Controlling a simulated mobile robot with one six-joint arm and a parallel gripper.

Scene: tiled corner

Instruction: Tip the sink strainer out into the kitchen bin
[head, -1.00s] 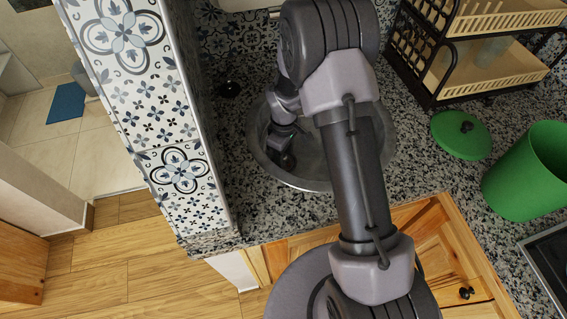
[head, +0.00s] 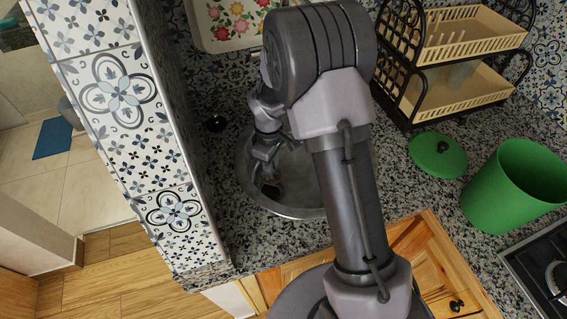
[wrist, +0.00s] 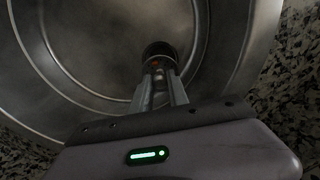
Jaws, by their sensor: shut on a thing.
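The sink strainer (wrist: 160,50) is a small dark round thing with an orange-brown spot inside, held at the tips of my gripper (wrist: 161,80). In the head view my gripper (head: 268,172) is over the left part of the round steel sink (head: 310,205), shut on the strainer; the strainer is small and dark there. I cannot tell its height above the sink floor. The kitchen bin (head: 515,190) is green and open-topped, standing on the counter at the right. Its green lid (head: 425,155) lies on the counter beside it.
A two-tier dish rack (head: 430,95) stands behind the lid. A stove (head: 540,265) is at the lower right. A tiled wall end (head: 120,95) rises left of the sink. A floral tray (head: 215,35) is at the back. Speckled counter lies clear between sink and bin.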

